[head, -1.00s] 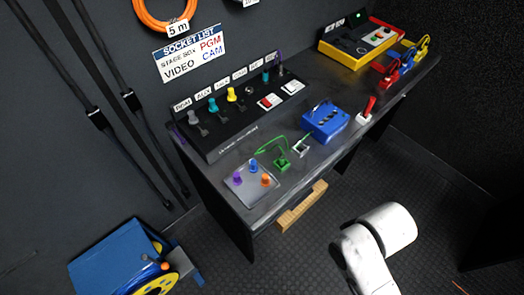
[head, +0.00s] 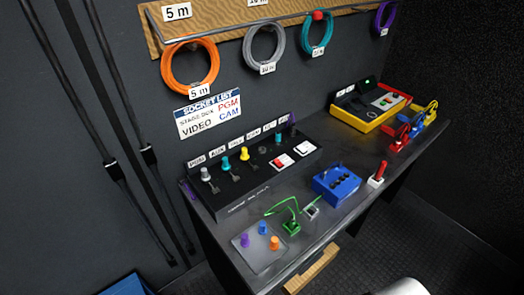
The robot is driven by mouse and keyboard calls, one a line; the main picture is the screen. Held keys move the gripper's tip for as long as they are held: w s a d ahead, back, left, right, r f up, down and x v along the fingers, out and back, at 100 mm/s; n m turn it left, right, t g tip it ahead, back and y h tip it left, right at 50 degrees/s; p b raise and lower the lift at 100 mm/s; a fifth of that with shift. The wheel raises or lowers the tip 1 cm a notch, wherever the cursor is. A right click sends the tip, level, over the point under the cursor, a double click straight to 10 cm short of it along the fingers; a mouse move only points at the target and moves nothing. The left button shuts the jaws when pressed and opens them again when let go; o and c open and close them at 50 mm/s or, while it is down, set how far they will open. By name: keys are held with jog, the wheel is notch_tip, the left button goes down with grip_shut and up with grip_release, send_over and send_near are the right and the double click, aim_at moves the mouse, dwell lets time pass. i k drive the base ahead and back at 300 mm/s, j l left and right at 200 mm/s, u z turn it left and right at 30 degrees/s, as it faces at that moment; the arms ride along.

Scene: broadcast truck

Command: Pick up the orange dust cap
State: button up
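The orange dust cap (head: 275,243) stands upright on a small grey tray (head: 258,258) at the near left end of the dark desk. A purple cap (head: 244,241) and a blue cap (head: 263,228) stand on the same tray, to its left and behind it. Nothing hides the orange cap. My gripper is not in view; only a white piece of my arm shows at the bottom edge, right of the tray and desk front.
A black socket panel (head: 258,178) with coloured plugs lies behind the tray. A green cable piece (head: 291,227) and a blue box (head: 336,185) stand right of it. A wooden piece (head: 312,271) is below the desk edge. Cable coils hang above.

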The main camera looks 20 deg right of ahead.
aim_at(273, 245)
jog(key=i+j, duration=0.1)
jog(key=j, duration=0.55)
jog(key=i+j+z, duration=0.1)
jog(key=j, duration=0.55)
jog(key=i+j+z, duration=0.1)
jog(key=j, duration=0.6)
jog(key=i+j, duration=0.1)
jog(key=j, duration=0.55)
